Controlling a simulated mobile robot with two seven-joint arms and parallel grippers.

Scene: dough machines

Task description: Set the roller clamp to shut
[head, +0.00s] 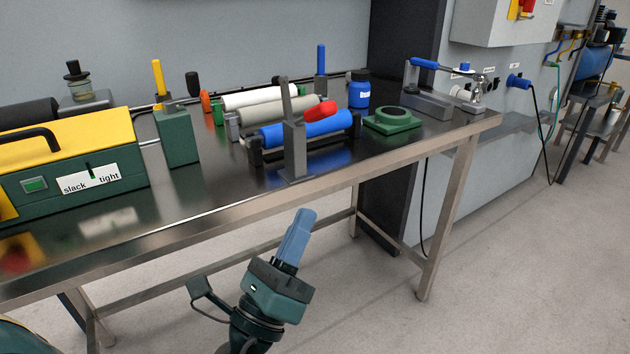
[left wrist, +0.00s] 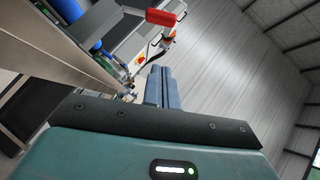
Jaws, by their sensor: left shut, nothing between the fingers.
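A grey upright bracket (head: 293,140) with a red handle (head: 320,111) stands at the front edge of the steel bench, before a blue roller (head: 290,131). I take it to be the roller clamp; no label confirms this. The handle points right and slightly up. My left gripper (head: 303,213) is in front of and below the bench edge, apart from the bracket. Its blue fingers are together and empty. They also show in the left wrist view (left wrist: 160,72), where a red part (left wrist: 160,17) lies beyond them. My right gripper is not in view.
The steel bench (head: 230,200) carries a green-and-yellow machine (head: 80,150) at left, white and grey rollers (head: 262,97), a blue jar (head: 359,90), a green ring base (head: 393,120) and a blue-handled lever device (head: 430,95). The floor right of my gripper is free.

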